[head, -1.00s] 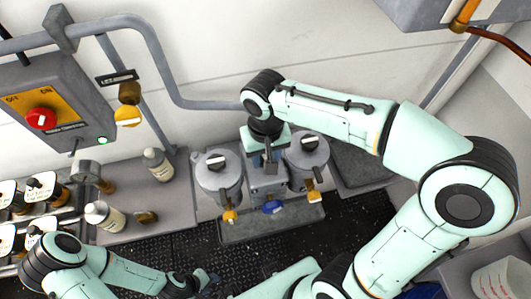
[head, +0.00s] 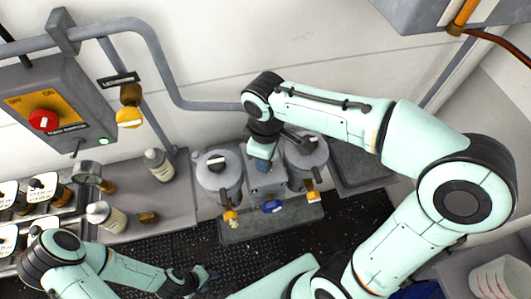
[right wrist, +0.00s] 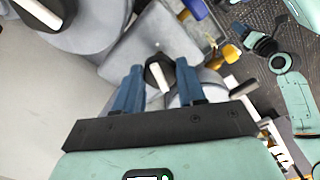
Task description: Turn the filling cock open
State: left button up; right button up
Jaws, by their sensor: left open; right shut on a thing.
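A black knob with a white bar (right wrist: 157,73) sits on the grey block (head: 267,186) between two grey canisters; no label on it is legible, and I take it as the filling cock. My right gripper (right wrist: 160,84) is shut on this knob, with a blue finger on each side. In the head view the right gripper (head: 262,163) hides the knob from above. The white bar points toward the gripper's palm in the right wrist view. My left gripper (head: 205,281) is open and empty, low above the dark deck, apart from the canisters.
The left canister (head: 218,180) and right canister (head: 306,160) stand close on either side, with yellow cocks below. A blue handle (head: 272,207) is at the block's front. Bottles (head: 158,165) stand on the left bench. A switch box (head: 45,110) hangs on the wall.

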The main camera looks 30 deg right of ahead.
pick_arm(q)
jog(key=shift+w+r, duration=0.25)
jog(key=shift+r, duration=0.05)
pick_arm(e)
jog(key=shift+n, duration=2.2)
jog(key=shift+w, duration=0.1)
jog(key=o, duration=1.1)
jog(key=shift+c, duration=0.2)
pick_arm(q)
jog(key=w+r+p, duration=0.2)
jog(key=shift+w+r, duration=0.3)
jog(key=shift+r, duration=0.05)
pick_arm(e)
notch_tip(320, 180, up, 14)
jog(key=shift+f, duration=0.25)
